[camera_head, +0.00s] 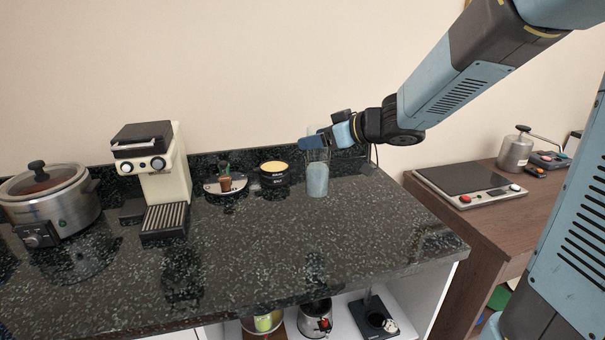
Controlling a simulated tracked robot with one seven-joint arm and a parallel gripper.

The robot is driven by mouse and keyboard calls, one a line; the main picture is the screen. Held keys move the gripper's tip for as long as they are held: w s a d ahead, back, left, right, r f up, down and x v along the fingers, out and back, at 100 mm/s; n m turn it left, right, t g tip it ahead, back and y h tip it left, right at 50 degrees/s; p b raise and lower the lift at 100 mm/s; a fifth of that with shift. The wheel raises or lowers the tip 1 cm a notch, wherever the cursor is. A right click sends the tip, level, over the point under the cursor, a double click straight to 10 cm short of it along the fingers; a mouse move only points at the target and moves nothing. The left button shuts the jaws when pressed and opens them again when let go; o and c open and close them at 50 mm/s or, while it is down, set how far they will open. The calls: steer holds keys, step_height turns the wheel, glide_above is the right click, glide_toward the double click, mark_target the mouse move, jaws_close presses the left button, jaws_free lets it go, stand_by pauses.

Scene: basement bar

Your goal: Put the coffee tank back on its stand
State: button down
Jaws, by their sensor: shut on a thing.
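A clear, tall container (317,178), which looks like the coffee tank, is upright at the back right of the dark speckled counter. My gripper (308,143) reaches in from the right and is shut on its upper part. The blue fingers cover some of the container there. I cannot tell whether its base touches the counter. A cream and black coffee machine (173,185) with a slatted drip tray stands at the left. I cannot tell which thing is the tank's stand; a black stand-like object (377,320) sits on the shelf below.
Left of the container are a dark tin (273,182) and a small potted plant on a plate (211,188). A slow cooker (50,210) stands far left. The counter's front middle (270,250) is clear. A wooden table (465,218) with a scale is at right.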

steer(key=w+a+f, duration=0.4)
steer(key=w+f, duration=0.5)
steer(key=f, duration=0.2)
steer(key=shift+w+f, duration=0.2)
steer(key=shift+w, duration=0.1)
steer(key=shift+c, duration=0.7)
jaws_free()
steer(key=shift+f, duration=0.1)
steer(key=v, duration=1.2)
